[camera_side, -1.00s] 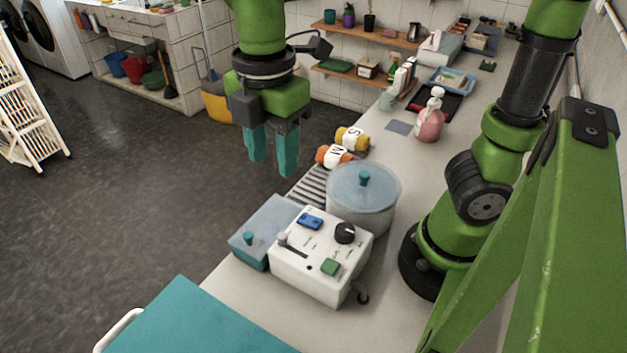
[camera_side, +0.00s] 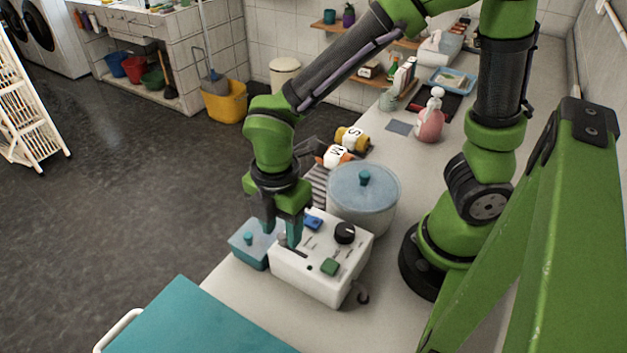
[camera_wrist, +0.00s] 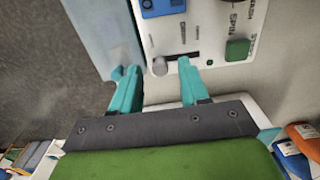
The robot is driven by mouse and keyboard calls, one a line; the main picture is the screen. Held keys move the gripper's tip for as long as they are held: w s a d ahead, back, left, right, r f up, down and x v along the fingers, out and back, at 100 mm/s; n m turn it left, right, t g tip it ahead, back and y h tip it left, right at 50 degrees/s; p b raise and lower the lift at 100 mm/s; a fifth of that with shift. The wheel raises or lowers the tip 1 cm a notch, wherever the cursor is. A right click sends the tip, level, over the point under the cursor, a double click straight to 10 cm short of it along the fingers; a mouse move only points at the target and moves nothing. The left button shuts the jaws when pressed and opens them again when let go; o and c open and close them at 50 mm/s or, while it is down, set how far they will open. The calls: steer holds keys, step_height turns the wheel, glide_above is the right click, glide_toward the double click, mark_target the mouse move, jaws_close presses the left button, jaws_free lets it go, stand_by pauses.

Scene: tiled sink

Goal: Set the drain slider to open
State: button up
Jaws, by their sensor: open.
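The white control box (camera_side: 318,268) stands on the counter. Its drain slider has a grey knob (camera_wrist: 160,66) at the left end of a dark slot in the wrist view. My gripper (camera_side: 281,233) is over the box's left part, pointing down. Its teal fingers are open, with the slider knob between the fingertips in the wrist view; I cannot tell whether either finger touches it. In the side view the fingers partly hide the knob. The slot's dark part (camera_side: 298,253) shows beside the right finger.
The box also carries a blue switch (camera_side: 313,222), a black dial (camera_side: 345,232) and a green button (camera_side: 330,267). A teal-lidded container (camera_side: 246,246) adjoins it on the left. A round pot (camera_side: 362,205) stands close behind.

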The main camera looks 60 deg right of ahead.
steer(key=shift+f, duration=0.55)
jaws_close()
